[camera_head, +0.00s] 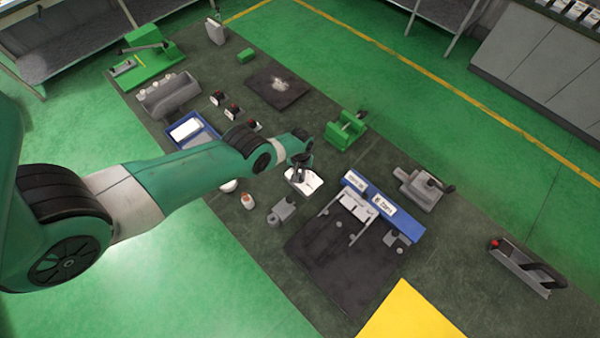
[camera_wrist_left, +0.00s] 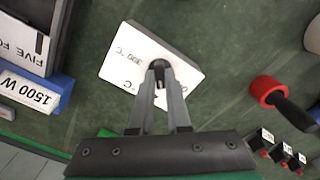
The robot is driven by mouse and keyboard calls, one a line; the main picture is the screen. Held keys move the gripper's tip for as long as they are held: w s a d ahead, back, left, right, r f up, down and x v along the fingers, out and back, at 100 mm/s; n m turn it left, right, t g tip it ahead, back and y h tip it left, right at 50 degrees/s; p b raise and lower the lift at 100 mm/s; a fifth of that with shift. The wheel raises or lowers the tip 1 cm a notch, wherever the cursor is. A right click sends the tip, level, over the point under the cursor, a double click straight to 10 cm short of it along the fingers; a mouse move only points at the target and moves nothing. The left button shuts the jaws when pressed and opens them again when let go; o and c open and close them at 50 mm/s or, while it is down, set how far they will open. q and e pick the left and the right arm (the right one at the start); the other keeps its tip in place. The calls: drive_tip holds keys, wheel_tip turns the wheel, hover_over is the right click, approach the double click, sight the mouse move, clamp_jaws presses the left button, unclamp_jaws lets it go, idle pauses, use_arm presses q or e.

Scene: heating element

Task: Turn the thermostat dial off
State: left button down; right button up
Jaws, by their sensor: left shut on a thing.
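The thermostat is a white square box (camera_head: 313,183) on the dark work mat, just under the end of my left arm. In the left wrist view its white face (camera_wrist_left: 120,72) carries printed temperature marks, with "300 °C" and another "°C" readable. A small dark dial (camera_wrist_left: 158,64) sits on that face. My left gripper (camera_head: 301,172) points down onto the thermostat. In the left wrist view its two fingers (camera_wrist_left: 159,75) are closed around the dial, which is partly hidden between the fingertips. The dial's exact setting is not readable. My right gripper is in neither view.
A grey clamp (camera_head: 422,187) is to the right. A red-collared black-handled tool (camera_wrist_left: 268,90) shows in the wrist view.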

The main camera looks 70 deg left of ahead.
use_arm(q)
drive_tip(key=n, duration=0.5)
drive_tip(key=shift+n, duration=2.6)
drive_tip(key=c, duration=0.9)
unclamp_jaws()
wheel_tip(320, 180, up, 12)
drive_tip(key=p, duration=1.1)
drive_tip(key=shift+f, duration=0.2)
